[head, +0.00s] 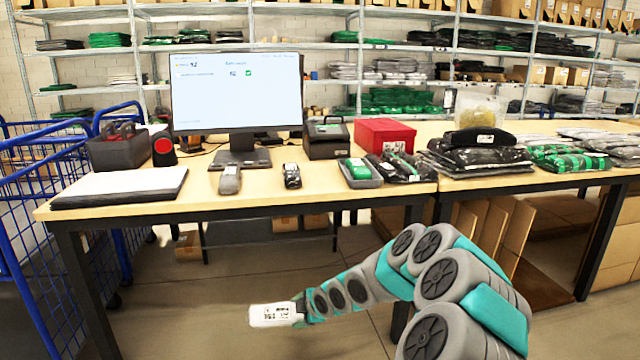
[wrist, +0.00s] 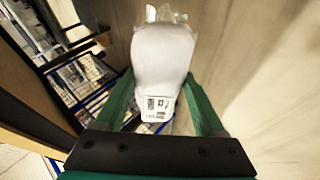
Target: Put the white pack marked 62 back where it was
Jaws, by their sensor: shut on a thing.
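A white pack (head: 268,314) with a printed label is in my gripper (head: 298,310), held in the air in front of the table and below its top. The label is too small to read as 62. In the wrist view the white pack (wrist: 163,55) sits between the two green fingers of my gripper (wrist: 159,80), which is shut on it. Its label faces the camera and its far end is crinkled clear wrap. The table (head: 330,193) holds a grey pack (head: 230,181) and a black pack (head: 292,177), set apart from each other.
A red box (head: 384,135), dark packs (head: 478,157) and green packs (head: 570,159) lie to the right. A monitor (head: 237,92) stands behind. A blue cage trolley (head: 45,200) is at left. The tabletop's front middle has bare room.

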